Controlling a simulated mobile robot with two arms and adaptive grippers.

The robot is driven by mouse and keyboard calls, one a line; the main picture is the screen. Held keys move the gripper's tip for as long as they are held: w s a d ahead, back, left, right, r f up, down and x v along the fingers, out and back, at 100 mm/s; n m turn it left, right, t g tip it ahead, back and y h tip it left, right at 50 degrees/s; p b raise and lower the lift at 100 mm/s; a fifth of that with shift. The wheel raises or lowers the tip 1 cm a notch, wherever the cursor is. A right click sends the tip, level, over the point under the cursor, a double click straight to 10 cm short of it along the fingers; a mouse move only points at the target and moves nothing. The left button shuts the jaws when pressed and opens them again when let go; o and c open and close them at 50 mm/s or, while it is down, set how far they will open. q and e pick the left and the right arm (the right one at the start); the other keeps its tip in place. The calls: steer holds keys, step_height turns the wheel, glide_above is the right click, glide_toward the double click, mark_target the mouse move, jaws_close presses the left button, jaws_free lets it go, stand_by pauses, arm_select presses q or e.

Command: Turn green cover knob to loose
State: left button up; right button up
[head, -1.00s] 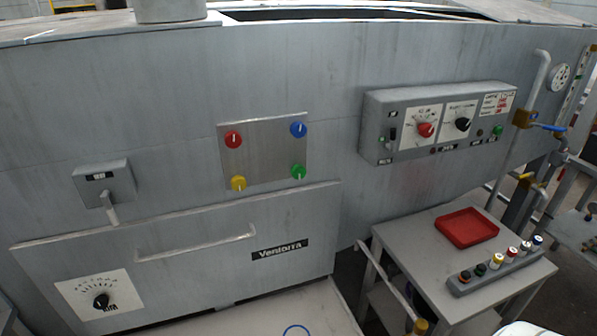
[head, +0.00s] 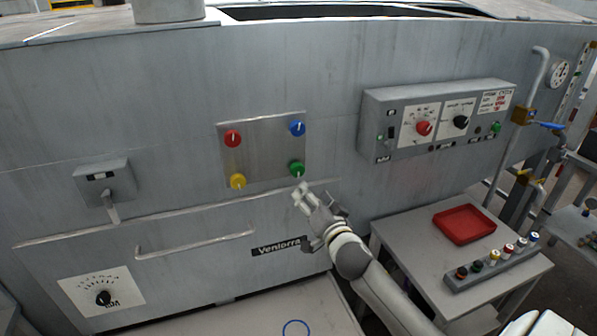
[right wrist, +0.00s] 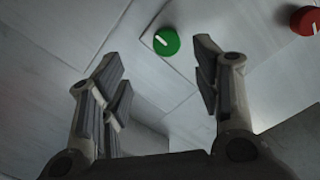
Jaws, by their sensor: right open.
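The green cover knob (head: 297,168) is at the lower right of a metal plate (head: 262,150) on the machine's front, with a white pointer line on its face. My right gripper (head: 302,190) is just below it in the head view, apart from it. In the right wrist view the green knob (right wrist: 166,41) lies beyond the fingertips, its white mark tilted. The right gripper (right wrist: 160,75) is open and empty there. My left gripper does not show.
Red (head: 232,138), blue (head: 297,128) and yellow (head: 238,181) knobs share the plate. A drawer handle (head: 195,243) sticks out below. A side table (head: 400,235) with a red tray (head: 465,208) stands at the right.

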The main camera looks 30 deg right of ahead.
mark_target(299, 172)
steer(key=x, duration=0.3)
steer(key=r+p+x, duration=0.1)
steer(key=x, duration=0.2)
steer(key=p+x, duration=0.1)
steer(key=x, duration=0.2)
steer(key=shift+w+d+r, duration=0.1)
steer(key=shift+w+r, duration=0.05)
steer(key=shift+r, duration=0.15)
steer(key=shift+x, duration=1.05)
steer(key=c, duration=1)
steer(key=shift+t, duration=0.3)
steer(key=shift+c, duration=0.2)
